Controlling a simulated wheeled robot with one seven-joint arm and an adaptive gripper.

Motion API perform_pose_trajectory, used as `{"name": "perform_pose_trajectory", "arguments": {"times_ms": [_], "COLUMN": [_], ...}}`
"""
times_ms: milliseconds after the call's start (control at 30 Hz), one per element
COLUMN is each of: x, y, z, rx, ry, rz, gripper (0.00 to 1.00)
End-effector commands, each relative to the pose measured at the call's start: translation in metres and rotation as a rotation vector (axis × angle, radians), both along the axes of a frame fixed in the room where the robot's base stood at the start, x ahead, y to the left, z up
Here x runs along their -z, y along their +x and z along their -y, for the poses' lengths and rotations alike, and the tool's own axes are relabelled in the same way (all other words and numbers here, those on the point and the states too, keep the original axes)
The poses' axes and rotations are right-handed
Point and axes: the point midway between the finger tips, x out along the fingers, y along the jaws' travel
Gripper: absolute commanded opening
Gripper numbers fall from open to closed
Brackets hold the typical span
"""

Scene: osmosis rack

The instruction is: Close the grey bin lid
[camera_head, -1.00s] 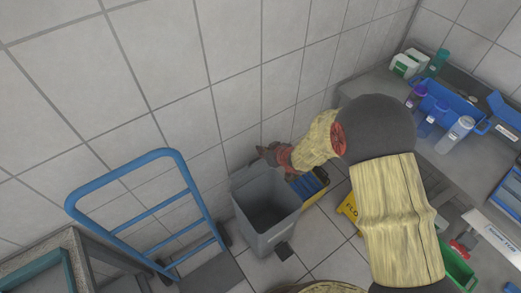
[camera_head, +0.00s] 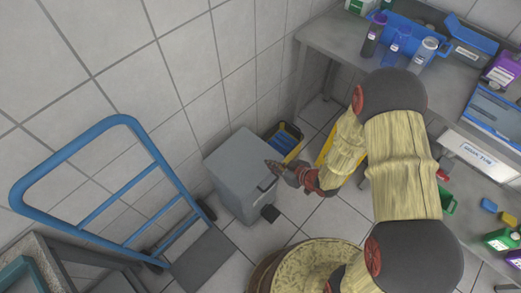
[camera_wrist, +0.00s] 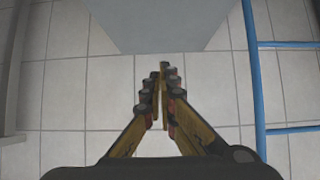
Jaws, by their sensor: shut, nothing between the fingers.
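The grey bin (camera_head: 240,200) stands on the floor against the wall in the head view. Its grey lid (camera_head: 240,160) lies flat over the top, and the inside of the bin is hidden. A dark pedal (camera_head: 270,213) shows at its foot. My gripper (camera_head: 271,163) is shut and empty, with its tips over or beside the lid's right edge; I cannot tell whether they touch. In the wrist view my gripper (camera_wrist: 163,68) has its fingertips together, just short of a grey surface of the bin (camera_wrist: 170,22).
A blue hand truck (camera_head: 125,200) stands left of the bin. A yellow bucket (camera_head: 286,142) with blue parts stands behind it to the right. A bench (camera_head: 335,42) with bottles and a blue crate is at right. Tiled floor (camera_head: 330,222) is open before the bin.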

Motion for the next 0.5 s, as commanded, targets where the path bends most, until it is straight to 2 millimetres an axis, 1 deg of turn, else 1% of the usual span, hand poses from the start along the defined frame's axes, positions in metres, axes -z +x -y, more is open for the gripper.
{"name": "perform_pose_trajectory", "arguments": {"times_ms": [33,200,300,400,500], "x": [0.023,0.070,0.095,0.116,0.133], "y": [-0.006,-0.019,-0.024,-0.027,-0.029], "z": [0.008,0.023,0.029,0.032,0.034], "rx": [0.005,0.005,0.004,0.001,0.001], "ry": [0.001,0.001,0.001,0.000,0.001], "rz": [-0.004,-0.003,-0.004,-0.002,-0.001], "gripper": [0.00,0.00,0.00,0.00,0.00]}}
